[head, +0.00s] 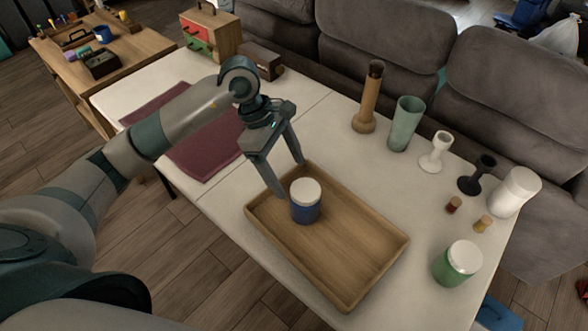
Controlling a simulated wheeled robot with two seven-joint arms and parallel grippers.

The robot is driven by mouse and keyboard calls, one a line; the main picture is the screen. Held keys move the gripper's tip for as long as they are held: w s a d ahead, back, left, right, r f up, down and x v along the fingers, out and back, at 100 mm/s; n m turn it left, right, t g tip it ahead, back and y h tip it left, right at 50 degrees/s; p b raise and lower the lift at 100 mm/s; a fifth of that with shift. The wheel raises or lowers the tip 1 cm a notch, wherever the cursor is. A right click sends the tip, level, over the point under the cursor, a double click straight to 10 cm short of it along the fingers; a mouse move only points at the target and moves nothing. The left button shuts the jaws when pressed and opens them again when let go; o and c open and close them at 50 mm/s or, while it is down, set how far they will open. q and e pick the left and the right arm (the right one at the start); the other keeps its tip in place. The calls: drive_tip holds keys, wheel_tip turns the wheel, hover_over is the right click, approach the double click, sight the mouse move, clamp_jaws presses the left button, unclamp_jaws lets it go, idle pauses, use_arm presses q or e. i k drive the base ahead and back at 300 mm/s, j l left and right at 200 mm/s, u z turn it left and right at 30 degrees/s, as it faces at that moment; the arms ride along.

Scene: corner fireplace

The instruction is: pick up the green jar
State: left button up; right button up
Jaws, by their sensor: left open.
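The green jar (456,264) has a white lid and stands upright at the right front of the white table, outside the tray. My left gripper (292,181) is open over the left part of the wooden tray (347,251). Its fingers point down beside a blue jar (306,201) with a white lid, which stands in the tray. I cannot tell if a finger touches the blue jar. The green jar is well to the right of the gripper. My right gripper is not in view.
A brown wooden vase (368,100), a green glass (405,124), a white goblet (436,152), a black goblet (478,175) and a white canister (515,192) stand along the back. A maroon mat (205,150) lies at left. The grey sofa (390,45) borders the table's back.

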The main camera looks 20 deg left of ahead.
sight(443, 272)
drive_tip(key=z, duration=0.9)
drive_tip(key=j+z, duration=0.45)
drive_tip(key=i+j+z, duration=0.1)
drive_tip(key=j+z, duration=0.15)
drive_tip(key=z, duration=0.2)
